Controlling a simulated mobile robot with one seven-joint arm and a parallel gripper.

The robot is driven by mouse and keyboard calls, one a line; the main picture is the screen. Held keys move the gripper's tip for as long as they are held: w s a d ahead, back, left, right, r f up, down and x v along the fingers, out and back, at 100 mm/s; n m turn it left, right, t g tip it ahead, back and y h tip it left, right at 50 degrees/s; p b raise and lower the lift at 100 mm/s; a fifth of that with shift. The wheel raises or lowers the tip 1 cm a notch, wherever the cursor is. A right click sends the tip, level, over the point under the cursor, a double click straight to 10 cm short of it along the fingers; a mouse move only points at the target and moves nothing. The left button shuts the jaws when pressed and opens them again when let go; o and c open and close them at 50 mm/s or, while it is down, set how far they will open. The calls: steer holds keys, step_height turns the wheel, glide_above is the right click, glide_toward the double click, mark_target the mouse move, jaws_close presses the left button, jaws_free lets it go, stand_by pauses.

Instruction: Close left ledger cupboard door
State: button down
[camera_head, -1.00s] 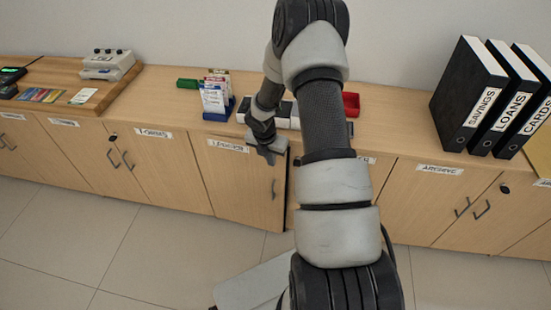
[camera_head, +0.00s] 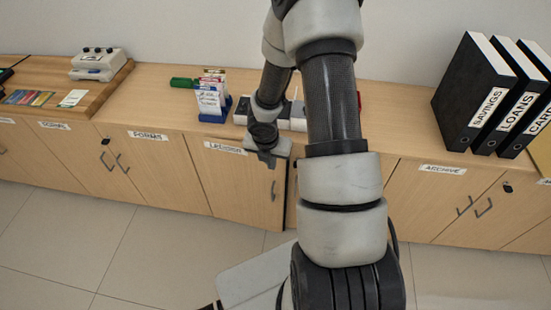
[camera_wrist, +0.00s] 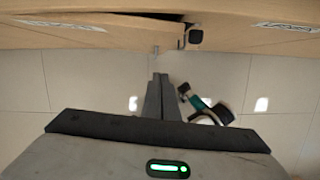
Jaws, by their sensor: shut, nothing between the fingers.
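The left ledger cupboard door (camera_head: 236,183) is a light wood panel with a "LEDGER" label and a grey handle (camera_head: 274,190) near its right edge. It stands slightly ajar, with a narrow dark gap along that edge. In the wrist view the door's top (camera_wrist: 110,28) angles out from under the counter, with a dark gap above it. My gripper (camera_head: 268,160) is shut and empty, in front of the door's upper right part. Its closed fingers also show in the wrist view (camera_wrist: 160,82), below the handles. I cannot tell whether it touches the door.
The right ledger door (camera_wrist: 245,32) is mostly hidden by my arm in the head view. The counter above holds a blue card rack (camera_head: 215,110) and black binders (camera_head: 480,95). Neighbouring cupboards look shut.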

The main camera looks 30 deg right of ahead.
steer(key=b, duration=0.4)
glide_toward(276, 170)
steer(key=s+a+f, duration=0.2)
steer(key=s+f, duration=0.2)
steer(key=f, duration=0.1)
steer(key=w+d, duration=0.1)
steer(key=w+d+p, duration=0.1)
steer(key=shift+w+p, duration=0.3)
steer(key=shift+w, duration=0.1)
steer(key=shift+w+d+f, duration=0.15)
steer(key=shift+w+d, duration=0.2)
steer(key=shift+w, duration=0.05)
